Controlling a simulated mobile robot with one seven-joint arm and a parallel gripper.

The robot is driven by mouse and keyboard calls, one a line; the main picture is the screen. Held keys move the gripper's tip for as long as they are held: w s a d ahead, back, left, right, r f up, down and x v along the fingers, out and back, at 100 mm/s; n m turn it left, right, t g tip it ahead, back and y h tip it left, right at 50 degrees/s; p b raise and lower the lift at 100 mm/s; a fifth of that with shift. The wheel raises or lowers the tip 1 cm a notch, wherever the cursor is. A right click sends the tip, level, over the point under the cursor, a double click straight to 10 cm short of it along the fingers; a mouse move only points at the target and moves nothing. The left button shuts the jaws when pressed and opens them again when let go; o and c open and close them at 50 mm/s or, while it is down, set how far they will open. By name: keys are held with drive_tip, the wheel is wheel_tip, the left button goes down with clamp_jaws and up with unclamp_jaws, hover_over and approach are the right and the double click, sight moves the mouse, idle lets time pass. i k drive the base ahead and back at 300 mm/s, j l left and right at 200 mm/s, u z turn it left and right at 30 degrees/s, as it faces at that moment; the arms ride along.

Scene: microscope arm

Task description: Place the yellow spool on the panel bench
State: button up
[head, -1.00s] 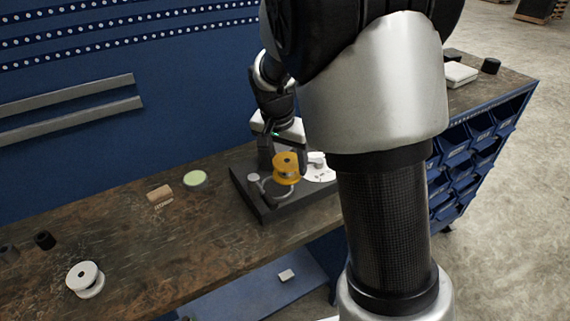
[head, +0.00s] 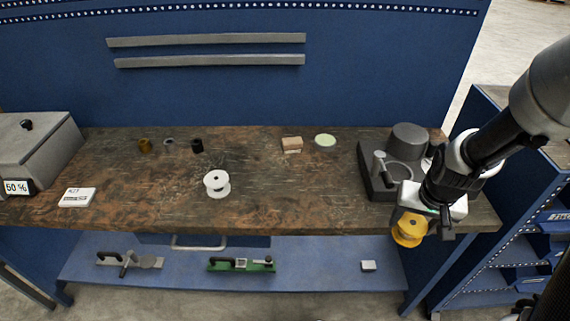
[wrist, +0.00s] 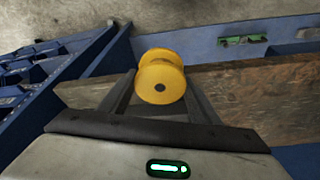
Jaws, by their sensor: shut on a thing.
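The yellow spool (head: 408,229) is held in my gripper (head: 424,226), in front of the bench's front edge at the right end. In the wrist view the yellow spool (wrist: 161,77) sits between the two fingers of my gripper (wrist: 161,90), its round flange facing the camera. The panel bench (head: 260,205) is a worn brown wooden top in front of a blue perforated panel. In the head view the spool looks clear of the bench top; its exact height is hard to tell.
A dark grey fixture (head: 375,190) stands at the bench's right end, beside my gripper. A white spool (head: 217,184), a wooden block (head: 292,145), a pale green disc (head: 325,140) and a grey box (head: 40,150) stand on the bench. The front middle right is bare. A blue shelf (head: 310,262) lies below.

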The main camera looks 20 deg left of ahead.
sight(194, 182)
drive_tip(key=j+u, duration=0.1)
drive_tip(key=j, duration=1.4)
drive_tip(key=i+j+u, duration=0.1)
drive_tip(key=j, duration=1.4)
